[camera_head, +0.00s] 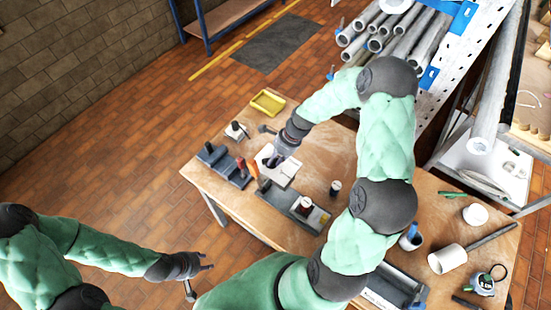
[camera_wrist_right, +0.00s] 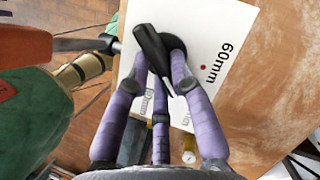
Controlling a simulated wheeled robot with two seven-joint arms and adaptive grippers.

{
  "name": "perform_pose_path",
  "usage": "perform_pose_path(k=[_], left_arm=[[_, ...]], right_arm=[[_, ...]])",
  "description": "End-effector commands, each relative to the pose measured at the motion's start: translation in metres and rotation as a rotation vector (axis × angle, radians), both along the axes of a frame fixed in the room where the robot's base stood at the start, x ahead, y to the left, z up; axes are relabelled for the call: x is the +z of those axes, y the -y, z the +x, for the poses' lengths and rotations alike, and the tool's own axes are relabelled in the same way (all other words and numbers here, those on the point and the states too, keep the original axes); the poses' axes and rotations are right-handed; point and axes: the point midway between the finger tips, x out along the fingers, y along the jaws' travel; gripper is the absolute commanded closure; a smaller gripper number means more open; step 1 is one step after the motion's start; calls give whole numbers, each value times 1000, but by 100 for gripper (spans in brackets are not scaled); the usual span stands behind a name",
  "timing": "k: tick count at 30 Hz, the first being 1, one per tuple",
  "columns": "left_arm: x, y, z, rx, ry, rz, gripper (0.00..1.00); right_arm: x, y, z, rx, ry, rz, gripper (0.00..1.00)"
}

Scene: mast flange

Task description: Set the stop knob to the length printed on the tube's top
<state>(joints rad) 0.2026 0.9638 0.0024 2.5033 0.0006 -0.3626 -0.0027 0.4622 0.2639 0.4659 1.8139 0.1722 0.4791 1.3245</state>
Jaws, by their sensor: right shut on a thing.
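My right gripper (camera_head: 274,159) reaches down to a white plate (camera_head: 284,177) on the workbench. In the right wrist view, its purple fingers (camera_wrist_right: 162,80) are shut on the black stop knob (camera_wrist_right: 152,52), which has a long pointer-like handle. The white plate (camera_wrist_right: 215,22) bears "60mm" beside a red dot; other printed labels are partly hidden by the fingers. A pale tube (camera_head: 446,259) lies on the bench at the right; I cannot read any print on it. My left gripper (camera_head: 199,275) is open and empty, left of the bench.
A yellow tray (camera_head: 268,102) sits at the bench's back edge. Grey fixtures (camera_head: 304,208) stand near the plate. A round tape measure (camera_head: 484,284) and a white cup-like piece (camera_head: 475,214) lie at the right. A rack of grey pipes (camera_head: 400,35) stands behind the bench.

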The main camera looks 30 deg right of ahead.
Motion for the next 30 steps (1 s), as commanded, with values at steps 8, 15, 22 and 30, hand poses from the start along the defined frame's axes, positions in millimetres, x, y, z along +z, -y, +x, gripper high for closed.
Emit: perform_pose_path(k=[8,15,22,30], left_arm=[[0,0,0,0,0,0,60],[0,0,0,0,0,0,60],[0,0,0,0,0,0,60],[0,0,0,0,0,0,60]], right_arm=[[-1,-2,-1,0,-4,3,54],[-1,-1,-1,-1,-2,1,54],[10,4,-1,-3,2,-1,54],[56,21,-8,-4,2,-1,54]])
